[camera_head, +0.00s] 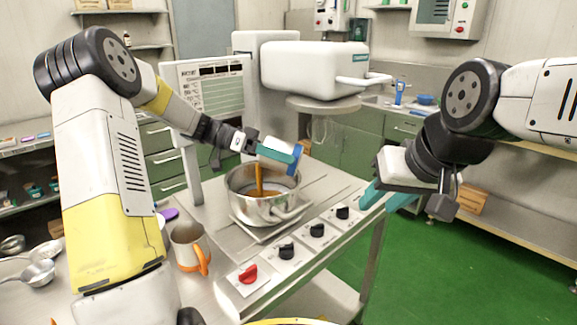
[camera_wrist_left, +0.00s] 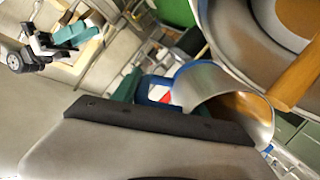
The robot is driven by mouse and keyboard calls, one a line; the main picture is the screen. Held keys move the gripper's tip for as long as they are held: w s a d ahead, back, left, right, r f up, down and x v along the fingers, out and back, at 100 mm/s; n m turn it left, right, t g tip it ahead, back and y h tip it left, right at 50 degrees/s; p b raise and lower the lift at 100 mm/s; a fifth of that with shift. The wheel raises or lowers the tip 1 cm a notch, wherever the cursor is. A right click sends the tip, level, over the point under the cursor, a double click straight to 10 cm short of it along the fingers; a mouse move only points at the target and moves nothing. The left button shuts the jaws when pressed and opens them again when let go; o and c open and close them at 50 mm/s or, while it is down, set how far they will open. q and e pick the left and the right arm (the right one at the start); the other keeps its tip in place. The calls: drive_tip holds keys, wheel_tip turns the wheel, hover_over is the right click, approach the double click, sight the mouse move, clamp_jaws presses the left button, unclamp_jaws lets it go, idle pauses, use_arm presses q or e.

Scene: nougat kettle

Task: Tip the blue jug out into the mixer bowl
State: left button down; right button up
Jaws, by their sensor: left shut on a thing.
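The blue jug (camera_head: 275,151), pale-bodied with a blue handle and rim, is tipped above the steel mixer bowl (camera_head: 270,211). A brown stream runs from it into the bowl, where brown liquid shows. My left gripper (camera_head: 283,150) is shut on the jug at its handle side. In the left wrist view the jug (camera_wrist_left: 205,82) lies tilted with brown liquid inside. The bowl (camera_wrist_left: 236,42) curves beyond it, and the stream crosses at the right. My right gripper (camera_head: 386,196), with teal fingers, is away to the right; its finger gap is unclear.
A jug with an orange handle (camera_head: 188,246) stands on the table left of the bowl. A control panel with a red knob (camera_head: 248,274) and several black knobs lies in front. The white mixer head (camera_head: 310,68) is behind the bowl. Pans (camera_head: 38,272) lie far left.

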use_arm(q)
drive_tip(key=w+a+r+g+h, duration=0.1)
drive_tip(key=a+r+h, duration=0.4)
drive_tip(key=h, duration=0.5)
drive_tip(key=shift+w+a+r+g+h, duration=0.2)
drive_tip(key=shift+a+g+h, duration=0.15)
drive_tip(key=shift+a, duration=0.7)
wheel_tip(320, 180, up, 7)
drive_tip(key=t+y, duration=0.4)
drive_tip(key=y, duration=2.2)
drive_tip(key=shift+n, duration=0.3)
drive_tip(key=shift+s, duration=0.1)
